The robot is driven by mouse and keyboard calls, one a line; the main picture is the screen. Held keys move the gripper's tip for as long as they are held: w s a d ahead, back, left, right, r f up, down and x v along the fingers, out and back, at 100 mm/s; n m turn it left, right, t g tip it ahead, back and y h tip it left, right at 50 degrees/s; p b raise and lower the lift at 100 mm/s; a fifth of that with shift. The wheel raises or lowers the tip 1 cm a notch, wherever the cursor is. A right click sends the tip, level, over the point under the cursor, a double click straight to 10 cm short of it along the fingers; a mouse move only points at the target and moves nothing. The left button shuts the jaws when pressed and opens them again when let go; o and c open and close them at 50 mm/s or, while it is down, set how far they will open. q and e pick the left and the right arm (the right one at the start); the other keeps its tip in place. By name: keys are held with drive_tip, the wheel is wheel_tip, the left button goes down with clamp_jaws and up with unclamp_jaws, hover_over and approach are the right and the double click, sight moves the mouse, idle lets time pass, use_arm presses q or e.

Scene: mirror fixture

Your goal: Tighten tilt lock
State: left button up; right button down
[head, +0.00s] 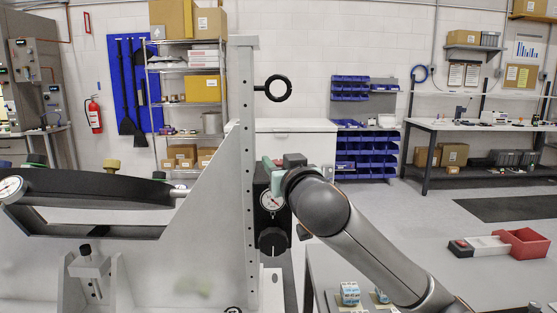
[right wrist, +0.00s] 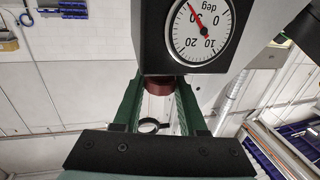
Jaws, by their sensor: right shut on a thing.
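In the right wrist view a dark red knob (right wrist: 158,86), which looks like the tilt lock, sits at the edge of a black block (right wrist: 155,40). The block carries a white dial (right wrist: 202,32) marked in degrees, its red needle pointing to the upper left. My right gripper (right wrist: 157,92) has its green fingers on both sides of the knob, shut on it. In the head view the right gripper (head: 277,163) is at the upright post (head: 243,140), just above the dial (head: 272,201). My left gripper is not in view.
A black knob (head: 272,239) is below the dial and a black ring (head: 278,88) sticks out higher on the post. A red bin (head: 522,243) lies at right.

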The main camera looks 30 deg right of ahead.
drive_tip(key=shift+c, duration=2.3)
unclamp_jaws()
use_arm(q)
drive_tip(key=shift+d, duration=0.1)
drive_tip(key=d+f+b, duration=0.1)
drive_tip(key=b, duration=0.1)
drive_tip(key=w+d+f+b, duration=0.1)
drive_tip(key=b, duration=0.1)
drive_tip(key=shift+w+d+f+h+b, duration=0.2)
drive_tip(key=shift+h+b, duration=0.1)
drive_tip(key=shift+b, duration=0.05)
use_arm(e)
drive_tip(key=v, duration=1.2)
drive_tip(key=shift+s, duration=0.25)
